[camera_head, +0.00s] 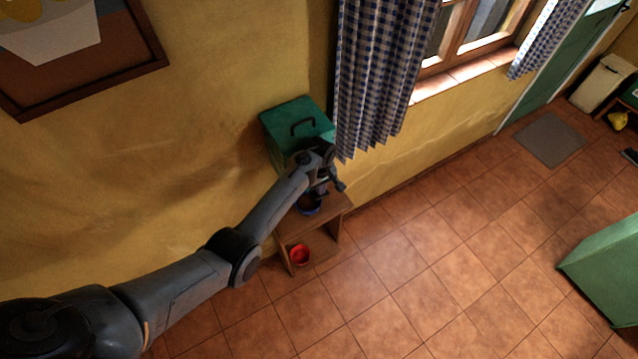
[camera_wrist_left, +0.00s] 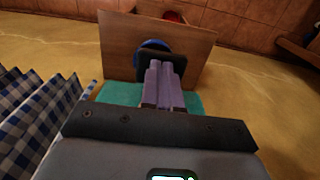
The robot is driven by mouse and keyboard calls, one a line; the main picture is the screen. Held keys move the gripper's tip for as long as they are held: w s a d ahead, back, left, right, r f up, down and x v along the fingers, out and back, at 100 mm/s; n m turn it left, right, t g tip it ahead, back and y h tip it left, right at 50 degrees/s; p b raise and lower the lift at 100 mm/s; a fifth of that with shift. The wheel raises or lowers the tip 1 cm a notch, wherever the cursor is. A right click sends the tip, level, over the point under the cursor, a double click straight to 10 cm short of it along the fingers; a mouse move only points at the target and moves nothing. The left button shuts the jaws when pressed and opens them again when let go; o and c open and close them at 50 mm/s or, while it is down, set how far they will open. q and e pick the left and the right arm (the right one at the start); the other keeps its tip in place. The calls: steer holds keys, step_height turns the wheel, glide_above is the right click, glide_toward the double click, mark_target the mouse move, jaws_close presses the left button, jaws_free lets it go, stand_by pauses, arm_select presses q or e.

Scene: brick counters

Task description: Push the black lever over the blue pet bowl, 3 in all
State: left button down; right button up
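The blue pet bowl (camera_head: 309,207) sits on a wooden stand, in front of a green box (camera_head: 285,121) with a dark handle on top. It also shows, partly covered, in the left wrist view (camera_wrist_left: 152,45). The black lever (camera_wrist_left: 182,60) is a flat dark piece between the bowl and my fingers in the left wrist view; in the head view my arm hides it. My left gripper (camera_head: 335,183) is over the stand, with its fingers together. In the left wrist view its fingertips (camera_wrist_left: 163,66) overlap the lever; I cannot tell whether they touch. My right gripper is not in view.
The wooden stand (camera_head: 337,205) holds a red bowl (camera_head: 299,254) on its lower level. A checked curtain (camera_head: 378,75) hangs close beside the box and my gripper. The yellow wall is behind. The tiled floor (camera_head: 430,270) is clear in front; a green cabinet (camera_head: 608,270) is far right.

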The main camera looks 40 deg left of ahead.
arm_select(q)
steer(key=shift+s+a+r+p, duration=0.15)
steer(key=shift+r+p, duration=0.2)
steer(key=shift+p, duration=0.25)
step_height(320, 180, up, 3)
steer(key=p, duration=0.3)
steer(key=shift+r+p, duration=0.2)
steer(key=shift+p, duration=0.1)
step_height(320, 180, up, 10)
steer(key=b, duration=0.1)
steer(key=shift+b, duration=0.3)
steer(key=shift+f, duration=0.15)
